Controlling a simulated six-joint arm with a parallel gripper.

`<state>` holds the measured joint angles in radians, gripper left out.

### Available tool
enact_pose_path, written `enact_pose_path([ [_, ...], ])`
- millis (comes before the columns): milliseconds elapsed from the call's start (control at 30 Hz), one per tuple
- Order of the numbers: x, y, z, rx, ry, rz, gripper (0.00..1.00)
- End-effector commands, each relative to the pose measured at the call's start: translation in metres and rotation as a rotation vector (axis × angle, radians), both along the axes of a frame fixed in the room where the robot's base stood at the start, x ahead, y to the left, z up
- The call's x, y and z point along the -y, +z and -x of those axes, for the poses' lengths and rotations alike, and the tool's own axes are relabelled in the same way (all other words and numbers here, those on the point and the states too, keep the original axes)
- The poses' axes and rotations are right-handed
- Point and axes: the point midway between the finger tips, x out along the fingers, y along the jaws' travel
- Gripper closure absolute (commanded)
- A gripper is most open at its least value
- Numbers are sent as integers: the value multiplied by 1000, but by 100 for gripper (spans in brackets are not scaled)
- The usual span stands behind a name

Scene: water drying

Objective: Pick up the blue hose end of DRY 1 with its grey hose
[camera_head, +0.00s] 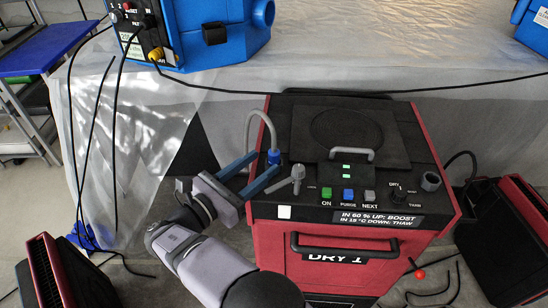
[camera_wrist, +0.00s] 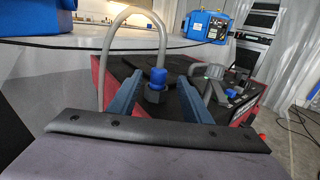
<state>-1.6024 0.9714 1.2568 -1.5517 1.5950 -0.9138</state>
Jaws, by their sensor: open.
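The blue hose end (camera_head: 274,157) stands upright on a dark fitting at the left edge of the top of DRY 1 (camera_head: 432,190), a red and black machine. Its grey hose (camera_head: 249,119) arches up from it and bends down to the left. My gripper (camera_head: 264,164) is open, its two blue fingers reaching in from the lower left. In the wrist view the blue hose end (camera_wrist: 157,77) shows between the fingers (camera_wrist: 162,84), with gaps on both sides. The grey hose (camera_wrist: 101,66) passes down behind the left finger there. I see no clear contact.
A grey lever (camera_head: 297,173) stands just right of the hose end, with lit buttons (camera_head: 347,195) and a knob beyond. A grey handle (camera_head: 351,153) crosses the top. A blue machine (camera_head: 195,35) stands behind on a sheeted surface. Red-black units flank DRY 1, including one at right (camera_head: 505,235).

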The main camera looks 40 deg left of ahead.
Motion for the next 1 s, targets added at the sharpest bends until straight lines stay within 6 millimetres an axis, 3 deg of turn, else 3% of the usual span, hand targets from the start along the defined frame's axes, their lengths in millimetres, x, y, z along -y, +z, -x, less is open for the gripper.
enact_pose_path([
  [300,-1,0,-37,0,-2,-1,55],
  [567,-2,-1,-40,0,0,-1,55],
  [767,-2,-1,-39,0,-1,-1,100],
  [1000,-2,0,-39,1,-1,-1,100],
])
